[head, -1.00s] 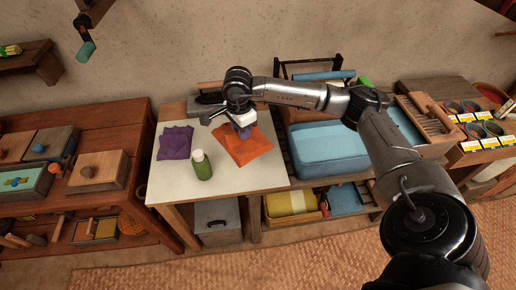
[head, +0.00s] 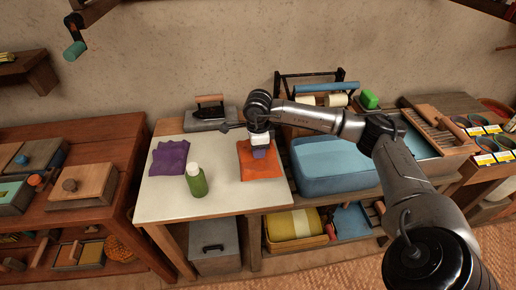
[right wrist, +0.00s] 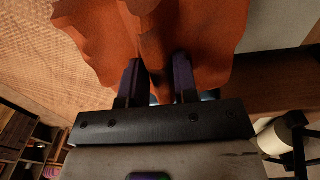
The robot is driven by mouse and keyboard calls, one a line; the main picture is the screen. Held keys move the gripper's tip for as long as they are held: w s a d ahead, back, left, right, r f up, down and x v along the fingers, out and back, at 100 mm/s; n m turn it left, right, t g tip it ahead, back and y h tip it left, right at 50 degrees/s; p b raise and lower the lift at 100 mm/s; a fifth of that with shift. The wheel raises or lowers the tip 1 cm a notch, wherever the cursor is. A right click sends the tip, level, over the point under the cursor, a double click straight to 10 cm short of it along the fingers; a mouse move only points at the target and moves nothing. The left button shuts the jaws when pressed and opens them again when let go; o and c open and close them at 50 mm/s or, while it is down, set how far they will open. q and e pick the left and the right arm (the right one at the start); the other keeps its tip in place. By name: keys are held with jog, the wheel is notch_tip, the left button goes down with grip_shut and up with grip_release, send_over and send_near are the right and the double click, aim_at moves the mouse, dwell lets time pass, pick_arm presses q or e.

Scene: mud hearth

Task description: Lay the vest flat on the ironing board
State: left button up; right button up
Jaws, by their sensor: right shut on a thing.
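My right gripper (head: 263,152) is shut on an orange cloth (head: 255,169), which looks like the vest, above the right part of the white table (head: 225,193). In the right wrist view the orange cloth (right wrist: 205,30) is bunched between the two dark fingers (right wrist: 157,78) and hangs in folds. Whether its lower edge touches the table I cannot tell. A folded purple cloth (head: 170,157) lies on the table's left part. A blue padded block (head: 335,165), possibly the ironing board, is right of the table. My left gripper is not in view.
A green bottle (head: 196,181) stands on the table between the two cloths. An iron (head: 210,108) rests on a grey slab at the back. A rack (head: 315,85) with a blue roller stands behind the blue block. The table's front left is bare.

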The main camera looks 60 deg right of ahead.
jog(key=shift+f+b, duration=1.4)
jog(key=shift+f, duration=0.4)
jog(key=shift+f+b, duration=0.6)
jog(key=shift+f, duration=1.2)
jog(key=o, duration=0.7)
jog(key=shift+o, duration=0.9)
